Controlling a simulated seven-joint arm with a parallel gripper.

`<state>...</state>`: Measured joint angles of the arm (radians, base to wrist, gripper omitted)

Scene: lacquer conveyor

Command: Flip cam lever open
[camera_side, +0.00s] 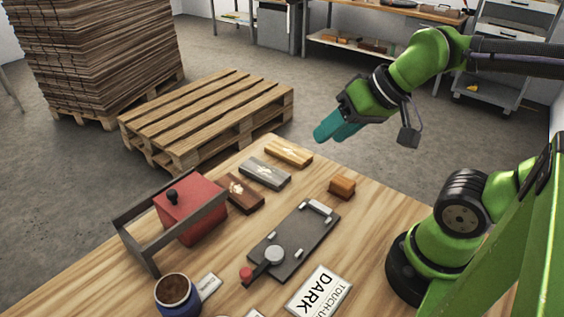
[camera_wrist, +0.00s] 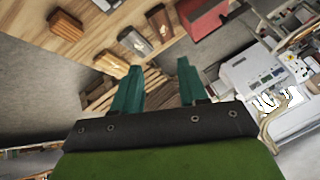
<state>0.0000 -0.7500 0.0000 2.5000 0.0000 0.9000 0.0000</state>
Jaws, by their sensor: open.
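The cam lever (camera_side: 260,268) is a dark arm with a round silver pivot (camera_side: 274,254) and a red knob (camera_side: 246,273) at its end. It sits at the near-left end of a dark grey plate (camera_side: 291,249) on the wooden table, and the knob juts past the plate's edge. A light-coloured block (camera_side: 320,208) is at the plate's far end. My gripper (camera_side: 327,133) is open and empty, high above the table's far edge, well away from the lever. Its two teal fingers (camera_wrist: 158,68) stand apart in the wrist view. I cannot make out the lever there.
A red block (camera_side: 190,207) stands in a dark frame (camera_side: 160,216) left of the plate. Dark brown (camera_side: 241,193), grey (camera_side: 265,172) and light wood (camera_side: 289,152) blocks lie behind. An orange block (camera_side: 342,186), a blue cup (camera_side: 176,296) and a "DARK" sign (camera_side: 318,292) are nearby.

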